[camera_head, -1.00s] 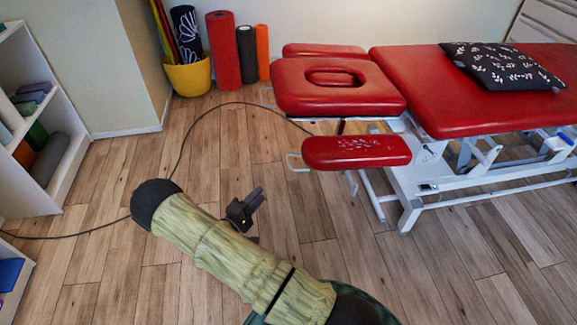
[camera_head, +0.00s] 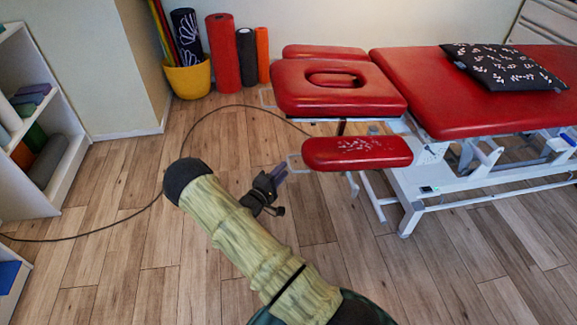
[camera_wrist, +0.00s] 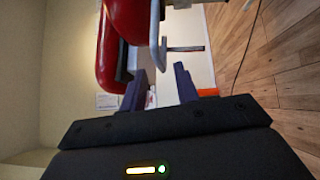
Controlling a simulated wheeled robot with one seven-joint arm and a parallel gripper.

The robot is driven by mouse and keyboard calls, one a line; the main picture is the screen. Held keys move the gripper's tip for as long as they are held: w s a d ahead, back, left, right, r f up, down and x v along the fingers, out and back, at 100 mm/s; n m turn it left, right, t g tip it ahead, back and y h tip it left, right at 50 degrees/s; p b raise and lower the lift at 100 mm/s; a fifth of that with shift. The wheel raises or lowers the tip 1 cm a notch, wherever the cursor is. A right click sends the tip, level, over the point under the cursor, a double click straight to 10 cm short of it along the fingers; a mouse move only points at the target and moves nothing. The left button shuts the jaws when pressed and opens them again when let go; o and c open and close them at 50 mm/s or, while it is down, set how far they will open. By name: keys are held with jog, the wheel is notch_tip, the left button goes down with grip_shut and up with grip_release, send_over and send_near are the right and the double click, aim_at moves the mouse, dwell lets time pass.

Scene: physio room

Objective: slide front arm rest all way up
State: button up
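The front arm rest (camera_head: 357,153) is a red pad beside the head section of the red treatment table, on the side nearer me. A pale metal loop (camera_head: 293,163) sticks out from its left end. My gripper (camera_head: 281,172) is just left of and slightly below this loop. In the wrist view, my gripper (camera_wrist: 158,86) has its two dark fingers apart with nothing held between them. The loop (camera_wrist: 155,38) shows just beyond the fingertips there, beside a red pad (camera_wrist: 130,18). I cannot tell whether a finger touches the loop.
The red headrest (camera_head: 335,98) with its face hole lies behind the arm rest. A patterned black pillow (camera_head: 503,67) lies on the table (camera_head: 425,90). A yellow bucket (camera_head: 188,78) and rolled mats stand by the wall. A black cable (camera_head: 165,190) crosses the wooden floor. White shelves are at left.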

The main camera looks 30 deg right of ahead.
aim_at(289, 163)
jog(key=x, duration=0.4)
jog(key=shift+w+d+b, duration=0.15)
jog(key=shift+d+b, duration=0.1)
jog(key=shift+b, duration=0.05)
jog(key=shift+r, duration=0.1)
grip_shut()
